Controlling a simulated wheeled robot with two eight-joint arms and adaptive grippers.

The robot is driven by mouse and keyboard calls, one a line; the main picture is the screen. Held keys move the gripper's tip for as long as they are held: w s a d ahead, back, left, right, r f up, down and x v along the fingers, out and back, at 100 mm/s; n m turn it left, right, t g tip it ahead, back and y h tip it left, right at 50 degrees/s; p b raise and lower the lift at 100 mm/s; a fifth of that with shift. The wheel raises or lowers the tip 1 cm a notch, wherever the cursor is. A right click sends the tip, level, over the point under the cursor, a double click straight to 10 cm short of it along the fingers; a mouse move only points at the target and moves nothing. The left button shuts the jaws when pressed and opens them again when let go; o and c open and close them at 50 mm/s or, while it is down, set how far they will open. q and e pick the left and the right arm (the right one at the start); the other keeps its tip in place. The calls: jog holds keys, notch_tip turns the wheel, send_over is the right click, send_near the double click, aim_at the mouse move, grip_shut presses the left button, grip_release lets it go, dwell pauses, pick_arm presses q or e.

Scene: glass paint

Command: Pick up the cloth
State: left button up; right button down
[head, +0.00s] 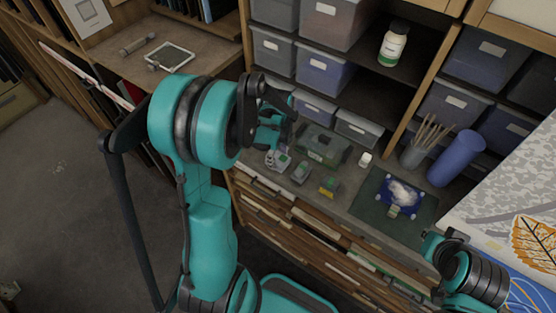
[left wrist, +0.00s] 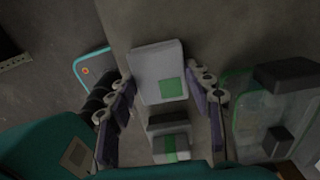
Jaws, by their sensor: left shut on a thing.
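A crumpled white cloth (head: 403,192) lies on a blue pad on the dark green mat (head: 368,208) on the counter. My left gripper (head: 272,132) is over the counter's left part, well left of the cloth. In the left wrist view its fingers (left wrist: 166,98) stand on either side of a small white-and-green item (left wrist: 172,147) with a dark part; the exact contact is hard to see. A pale grey block with a green square (left wrist: 158,72) lies beyond the fingertips. My right arm shows at lower right; its fingertips cannot be made out.
Small green-labelled items (head: 300,172) and (head: 328,186) stand near the front edge. A green clear box (head: 322,146) is behind them. A brush cup (head: 414,154) and blue cylinder (head: 456,158) stand behind the mat. Shelves with bins rise at the back.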

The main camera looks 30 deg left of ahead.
aim_at(281, 160)
pick_arm(q)
jog(key=shift+r, duration=0.45)
jog(key=r, duration=0.2)
jog(key=d+r+p, duration=0.1)
jog(key=r, duration=0.1)
jog(key=shift+d, duration=0.1)
jog(key=d+r, duration=0.6)
jog(key=d, duration=0.4)
jog(key=shift+w+d+p, duration=0.25)
jog(key=shift+p, duration=0.2)
jog(key=shift+r, duration=0.1)
jog(key=o, duration=0.5)
jog(key=c, duration=0.4)
